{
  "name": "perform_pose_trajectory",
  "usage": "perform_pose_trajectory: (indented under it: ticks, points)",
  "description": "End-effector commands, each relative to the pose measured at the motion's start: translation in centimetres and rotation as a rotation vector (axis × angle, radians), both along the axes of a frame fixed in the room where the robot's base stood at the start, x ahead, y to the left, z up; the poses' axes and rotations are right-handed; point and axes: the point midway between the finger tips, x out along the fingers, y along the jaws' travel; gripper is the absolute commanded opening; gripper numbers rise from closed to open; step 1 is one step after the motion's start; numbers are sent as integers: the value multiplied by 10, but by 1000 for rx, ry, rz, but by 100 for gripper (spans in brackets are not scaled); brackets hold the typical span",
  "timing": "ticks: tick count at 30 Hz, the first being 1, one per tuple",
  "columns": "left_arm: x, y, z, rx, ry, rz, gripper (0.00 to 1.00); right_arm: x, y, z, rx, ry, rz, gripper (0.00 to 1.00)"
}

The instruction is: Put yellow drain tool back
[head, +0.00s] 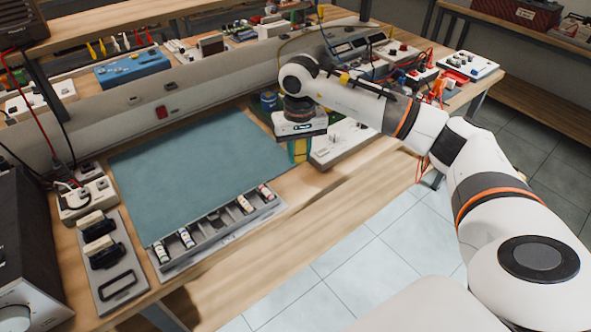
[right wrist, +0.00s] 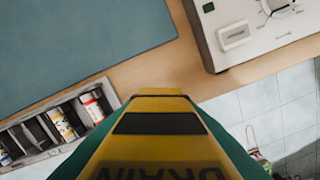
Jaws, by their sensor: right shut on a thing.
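The yellow drain tool (head: 300,150) is in my right gripper (head: 299,138), which is shut on it. In the head view, the tool hangs below the gripper over the bench's front right part, with teal at its side. In the right wrist view, the tool (right wrist: 155,125) fills the lower middle, with dark "DRAIN" lettering and teal at both sides. The fingertips are not clear there. A grey holder (head: 140,270) lies at the bench's left front, with two dark tools in it and an empty dark-rimmed slot at its near end. My left gripper is not in view.
A teal mat (head: 200,165) covers the bench's middle. A grey compartment tray (head: 215,238) with several small bottles lies along its front. A white instrument (head: 345,140) stands right of the held tool. A black device (head: 30,240) stands far left.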

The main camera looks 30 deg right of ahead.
Motion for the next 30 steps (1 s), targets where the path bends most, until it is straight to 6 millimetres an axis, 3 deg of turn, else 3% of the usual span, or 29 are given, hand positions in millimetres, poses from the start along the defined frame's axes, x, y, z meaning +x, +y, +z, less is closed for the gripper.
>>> perform_pose_trajectory:
  ticks: [4,18,29,30]
  points:
    - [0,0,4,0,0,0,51,-1,1,-27,2,3,0,5]
    - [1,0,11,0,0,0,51,0,1,-76,2,2,1,5]
    - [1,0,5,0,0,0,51,0,1,-82,1,-1,1,5]
    - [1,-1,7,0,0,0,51,0,1,-80,1,0,1,34]
